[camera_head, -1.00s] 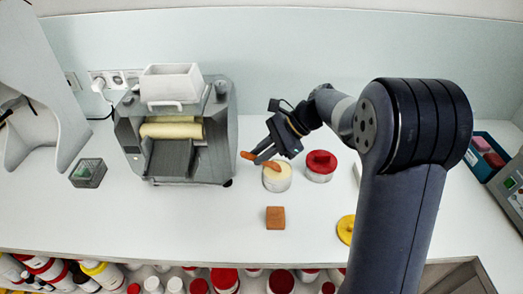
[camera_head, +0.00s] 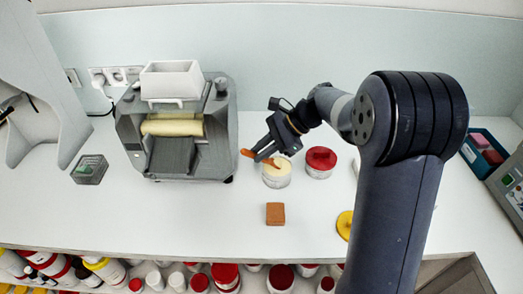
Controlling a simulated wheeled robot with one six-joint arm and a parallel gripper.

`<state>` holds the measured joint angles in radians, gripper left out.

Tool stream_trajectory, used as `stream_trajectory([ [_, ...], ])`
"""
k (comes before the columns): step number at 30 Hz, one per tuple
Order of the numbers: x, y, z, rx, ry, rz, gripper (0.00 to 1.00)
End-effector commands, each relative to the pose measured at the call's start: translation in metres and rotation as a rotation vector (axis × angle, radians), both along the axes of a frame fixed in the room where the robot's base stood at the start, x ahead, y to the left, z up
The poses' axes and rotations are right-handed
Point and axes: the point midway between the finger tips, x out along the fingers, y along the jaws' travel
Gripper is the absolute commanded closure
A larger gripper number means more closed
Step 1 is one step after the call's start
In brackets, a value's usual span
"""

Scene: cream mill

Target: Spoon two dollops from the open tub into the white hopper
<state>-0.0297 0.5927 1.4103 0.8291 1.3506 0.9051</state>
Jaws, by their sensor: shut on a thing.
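My gripper (camera_head: 267,156) is shut on an orange-brown spoon (camera_head: 246,153), whose end sticks out to the left of the fingers. Another orange-brown part (camera_head: 273,163) shows just right of the fingertips, over the tub's opening. The open tub (camera_head: 277,179) is white with cream-coloured contents and stands on the counter directly below the gripper. I cannot tell whether the spoon touches the cream. The white hopper (camera_head: 171,81) sits on top of the grey mill (camera_head: 180,140) at the left, with cream-coloured rollers below it.
A red-lidded tub (camera_head: 320,162) stands right of the open tub. A brown block (camera_head: 275,213) lies in front, and a yellow lid (camera_head: 345,225) is partly behind my arm. A small grey box (camera_head: 89,169) is left of the mill. The front counter is mostly clear.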

Motion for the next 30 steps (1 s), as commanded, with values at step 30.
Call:
stream_trajectory([
  [30,0.000,0.000,0.040,0.000,0.000,0.000,1.00],
])
